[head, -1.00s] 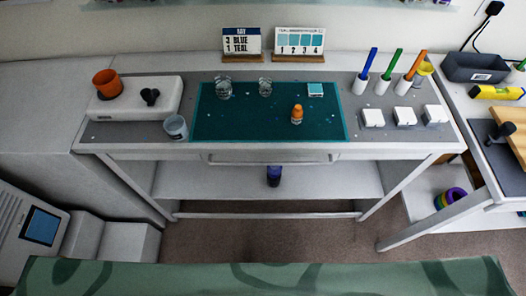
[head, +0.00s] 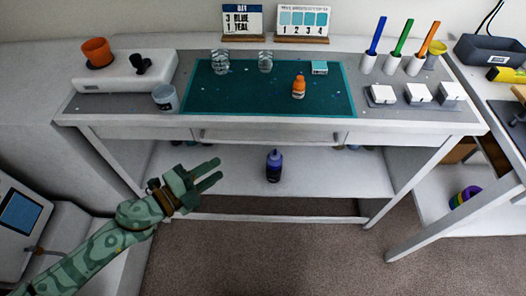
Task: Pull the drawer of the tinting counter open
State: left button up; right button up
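The tinting counter (head: 85,118) is a white table with a grey top. Its drawer (head: 290,133) sits under the front edge in the middle and looks closed, with a long pale bar handle (head: 265,141) across its front. My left gripper (head: 216,174) is green-patterned and comes in from the lower left. Its two fingers are spread apart with nothing between them. It is in front of the counter, below and left of the handle, and does not touch it. My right gripper is not in view.
A teal mat (head: 230,95) on top holds glass jars and an orange-capped bottle (head: 299,87). A dark blue bottle (head: 274,166) stands on the lower shelf (head: 330,175). Carpet before the counter is clear.

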aim_at(260, 141)
pick_arm(q)
jog(key=b+x, duration=0.2)
jog(key=x, duration=1.4)
jog(key=shift+w+d+f, duration=0.15)
jog(key=shift+f, duration=0.05)
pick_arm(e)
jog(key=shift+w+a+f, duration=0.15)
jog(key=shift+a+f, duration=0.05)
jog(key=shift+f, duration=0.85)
pick_arm(q)
grip_shut()
